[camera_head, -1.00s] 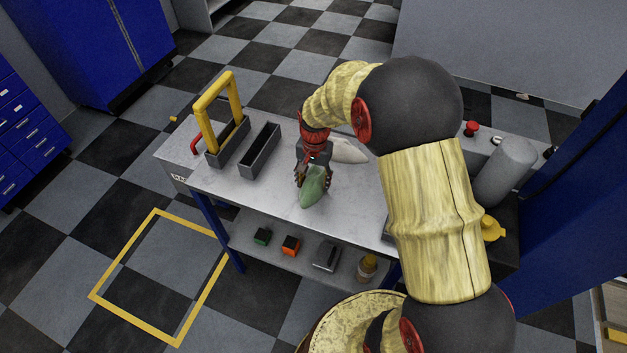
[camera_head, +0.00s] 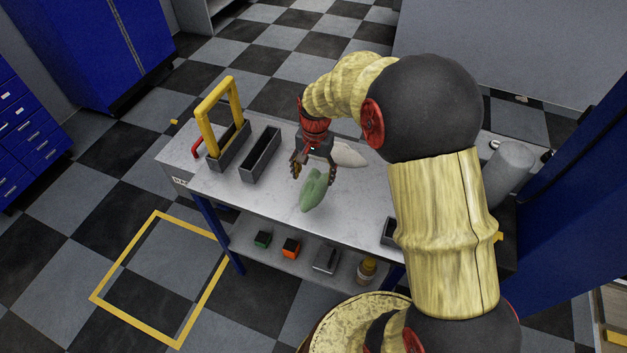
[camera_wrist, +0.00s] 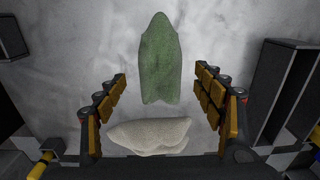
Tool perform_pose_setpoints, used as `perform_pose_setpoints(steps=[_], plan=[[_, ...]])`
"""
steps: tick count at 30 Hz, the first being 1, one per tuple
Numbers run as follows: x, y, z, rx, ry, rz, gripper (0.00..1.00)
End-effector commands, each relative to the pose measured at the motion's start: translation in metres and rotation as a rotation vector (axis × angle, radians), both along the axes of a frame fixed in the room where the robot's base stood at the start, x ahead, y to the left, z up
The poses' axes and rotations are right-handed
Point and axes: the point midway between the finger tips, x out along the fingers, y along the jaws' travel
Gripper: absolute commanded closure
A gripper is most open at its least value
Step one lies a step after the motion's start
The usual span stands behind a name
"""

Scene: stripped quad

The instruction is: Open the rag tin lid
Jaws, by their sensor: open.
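I cannot make out the rag tin for sure. A red handle (camera_head: 197,146) stands on a grey surface at the bench's left end, above a small label (camera_head: 181,182); this may be the lid. My gripper (camera_head: 312,172) hangs over the middle of the bench, well right of that handle, open and empty. A green rag (camera_head: 314,192) lies on the bench just in front of it. In the wrist view the green rag (camera_wrist: 160,60) lies beyond and between the spread fingers, with a pale cloth (camera_wrist: 150,136) nearer the palm. The pale cloth (camera_head: 350,154) shows behind my gripper.
Two narrow open grey bins stand at the left, one with a yellow handle (camera_head: 208,112) and one empty (camera_head: 261,153). A grey bin (camera_head: 389,232) is partly hidden by my arm. A grey cylinder (camera_head: 512,163) stands at the right. The lower shelf (camera_head: 262,262) holds several small items.

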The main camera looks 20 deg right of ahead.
Motion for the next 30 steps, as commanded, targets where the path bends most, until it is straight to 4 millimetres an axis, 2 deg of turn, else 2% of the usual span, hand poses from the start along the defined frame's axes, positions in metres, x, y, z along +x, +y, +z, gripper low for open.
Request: perform_pose_setpoints(steps=[1,6,14,17,20,23,27,30], plan=[[0.0,0.0,0.014,-0.001,-0.002,0.0,0.31],[-0.001,-0.001,0.044,-0.001,-0.001,0.0,0.31],[-0.002,0.0,0.069,0.0,-0.001,0.003,0.31],[-0.008,0.003,0.086,-0.004,-0.023,0.032,0.31],[-0.023,0.011,0.118,-0.015,-0.071,0.103,0.31],[-0.051,0.022,0.159,-0.034,-0.136,0.204,0.31],[-0.101,0.037,0.205,-0.07,-0.229,0.359,0.31],[-0.138,0.046,0.228,-0.101,-0.296,0.468,0.31]])
